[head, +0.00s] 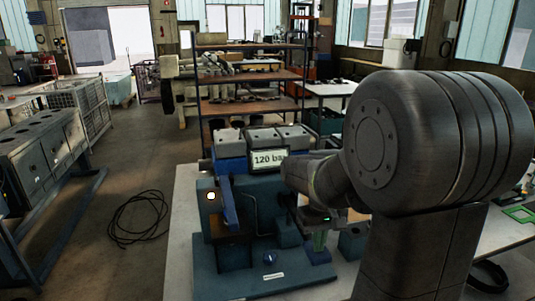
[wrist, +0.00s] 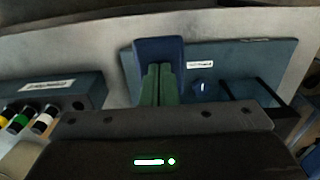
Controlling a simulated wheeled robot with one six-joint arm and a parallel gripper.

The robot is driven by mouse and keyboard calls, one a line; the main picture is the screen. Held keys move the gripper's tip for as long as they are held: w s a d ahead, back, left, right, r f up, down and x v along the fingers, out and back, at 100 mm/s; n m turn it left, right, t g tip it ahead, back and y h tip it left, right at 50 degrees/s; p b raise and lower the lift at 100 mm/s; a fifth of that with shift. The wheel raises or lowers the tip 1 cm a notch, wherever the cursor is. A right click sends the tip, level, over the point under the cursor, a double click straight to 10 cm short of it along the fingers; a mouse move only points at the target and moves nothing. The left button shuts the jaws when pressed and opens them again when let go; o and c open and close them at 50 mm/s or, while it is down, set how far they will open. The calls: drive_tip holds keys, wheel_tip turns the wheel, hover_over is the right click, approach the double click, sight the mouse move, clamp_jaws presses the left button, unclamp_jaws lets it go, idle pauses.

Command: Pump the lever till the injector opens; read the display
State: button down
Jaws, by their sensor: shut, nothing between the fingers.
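The injector tester (head: 262,275) is a blue-teal bench unit with a flat base plate, which also shows in the wrist view (wrist: 260,60). Its display (head: 268,159) reads "120 ba", with the right end hidden by my arm. A bright blue lever (head: 229,205) stands steeply at the tester's left side, beside a lit pale round spot (head: 211,196). My gripper (head: 320,241) points down over the right part of the tester, away from the lever. Its green fingers (wrist: 157,84) are together and empty, in front of a dark blue block (wrist: 158,50). I cannot make out the injector.
The tester stands on a pale bench (head: 183,235). My arm covers the bench's right part. Shelving (head: 250,75) stands behind. A black cable coil (head: 140,218) lies on the floor at left. In the wrist view, a box (wrist: 62,90) with coloured cylinders sits at left.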

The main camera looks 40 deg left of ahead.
wheel_tip(320, 180, up, 2)
drive_tip(key=shift+s+d+r+p, duration=0.1)
drive_tip(key=shift+s+d+p, duration=0.05)
drive_tip(key=shift+p, duration=0.4)
drive_tip(key=shift+f+b, duration=2.9)
drive_tip(key=shift+f, duration=1.35)
drive_tip(key=r+p, duration=0.4)
drive_tip(key=r, duration=0.1)
drive_tip(key=r+p, duration=0.3)
drive_tip(key=shift+w+a+r, duration=0.2)
drive_tip(key=shift+a, duration=0.05)
wheel_tip(320, 180, up, 2)
drive_tip(key=shift+p, duration=0.85)
drive_tip(key=shift+r, duration=1.05)
